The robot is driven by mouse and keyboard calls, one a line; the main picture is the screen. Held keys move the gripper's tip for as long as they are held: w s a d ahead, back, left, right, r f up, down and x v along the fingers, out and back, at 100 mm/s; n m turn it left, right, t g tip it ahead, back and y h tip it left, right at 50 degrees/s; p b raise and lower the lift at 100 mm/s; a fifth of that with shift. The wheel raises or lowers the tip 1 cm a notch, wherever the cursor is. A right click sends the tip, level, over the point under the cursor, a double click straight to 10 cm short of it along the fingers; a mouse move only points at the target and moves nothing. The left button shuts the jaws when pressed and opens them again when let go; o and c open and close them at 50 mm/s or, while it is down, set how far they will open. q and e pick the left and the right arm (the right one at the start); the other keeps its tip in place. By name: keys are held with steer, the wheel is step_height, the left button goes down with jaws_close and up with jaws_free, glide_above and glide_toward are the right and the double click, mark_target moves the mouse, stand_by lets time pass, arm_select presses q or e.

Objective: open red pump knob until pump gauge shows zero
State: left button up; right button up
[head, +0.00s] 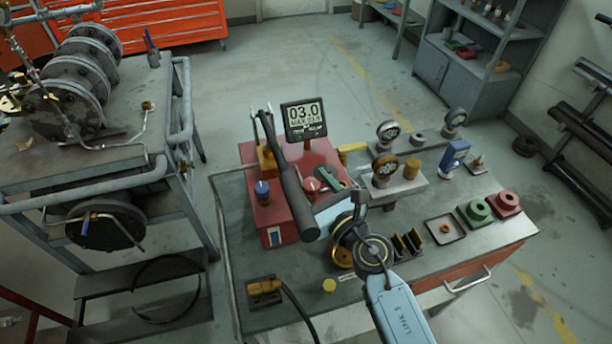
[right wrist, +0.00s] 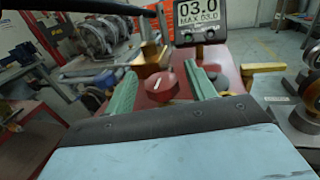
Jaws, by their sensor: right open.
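The red pump knob (head: 310,186) sits on top of the red pump box (head: 283,218), beside a blue knob (head: 262,190). In the right wrist view the red knob (right wrist: 160,88), with a pale line across its top, shows between two green fingers. The pump gauge (head: 305,118) reads 03.0 with a MAX line below, and the wrist view gauge (right wrist: 200,18) also reads 03.0. My right gripper (head: 322,184) is open at the red knob, one finger on each side of it. I cannot tell whether either finger touches it. My left gripper is not in view.
A long dark pump lever (head: 296,190) slants over the box close to my right gripper. Dial gauges (head: 388,132) and small fittings stand right of it on the bench (head: 510,234). A cart with flanged pipework (head: 65,105) stands at left. Open floor lies behind.

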steer(key=shift+w+a, duration=0.4)
steer(key=shift+w, duration=0.2)
steer(key=shift+w+a, duration=0.25)
steer(key=shift+w, duration=0.2)
steer(key=shift+c, duration=0.5)
steer(key=c, duration=0.9)
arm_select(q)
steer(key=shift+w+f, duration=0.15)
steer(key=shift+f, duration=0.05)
arm_select(e)
steer(key=shift+o, duration=0.2)
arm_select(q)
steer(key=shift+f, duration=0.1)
arm_select(e)
steer(key=shift+y, duration=0.3)
